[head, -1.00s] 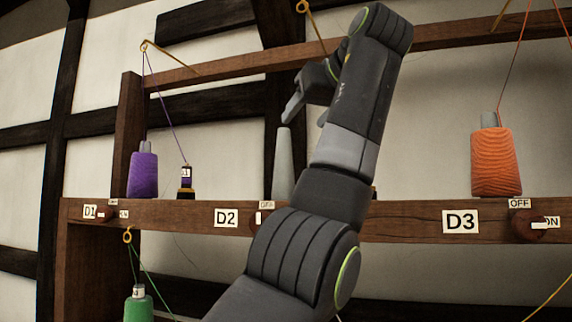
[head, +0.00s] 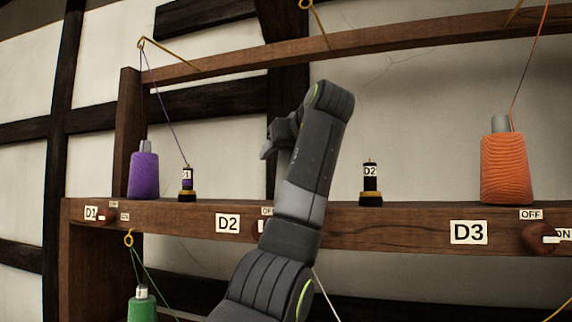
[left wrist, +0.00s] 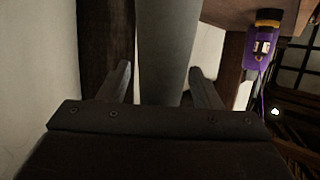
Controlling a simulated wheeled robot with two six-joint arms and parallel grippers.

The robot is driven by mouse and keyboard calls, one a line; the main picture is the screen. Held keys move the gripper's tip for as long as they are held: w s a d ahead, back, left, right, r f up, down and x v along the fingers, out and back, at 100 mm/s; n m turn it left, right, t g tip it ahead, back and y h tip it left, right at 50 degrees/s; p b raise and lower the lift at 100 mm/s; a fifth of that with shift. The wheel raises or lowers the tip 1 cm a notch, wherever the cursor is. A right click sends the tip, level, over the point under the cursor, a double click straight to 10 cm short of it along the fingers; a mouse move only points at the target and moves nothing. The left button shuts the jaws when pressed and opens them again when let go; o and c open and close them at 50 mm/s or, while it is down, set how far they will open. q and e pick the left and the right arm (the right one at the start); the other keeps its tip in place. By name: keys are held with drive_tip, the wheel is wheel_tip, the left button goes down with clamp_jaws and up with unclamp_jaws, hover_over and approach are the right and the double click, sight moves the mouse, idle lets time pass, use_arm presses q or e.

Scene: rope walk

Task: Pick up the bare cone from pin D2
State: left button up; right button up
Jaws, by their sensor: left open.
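The bare grey cone (left wrist: 167,50) shows in the left wrist view, between the two fingers of my left gripper (left wrist: 160,82). The fingers are apart, with a gap visible on each side of the cone. In the head view my left gripper (head: 272,143) is above the rail near the D2 label (head: 227,223), and my arm hides the cone and its pin. My right gripper is not in view.
A purple cone (head: 143,174) and a small black D1 spindle (head: 187,183) stand left. A black D2 spindle (head: 371,184) and an orange cone (head: 507,168) stand right on the wooden rail (head: 390,228). Threads run up to yellow hooks (head: 142,43). A green cone (head: 141,306) is below.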

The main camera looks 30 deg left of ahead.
use_arm(q)
drive_tip(key=shift+s+d+r, duration=0.1)
drive_tip(key=shift+s+d, duration=0.05)
drive_tip(key=shift+d, duration=0.1)
drive_tip(key=shift+c, duration=0.7)
drive_tip(key=shift+a, duration=0.1)
drive_tip(key=c, duration=0.9)
drive_tip(key=shift+r, duration=0.15)
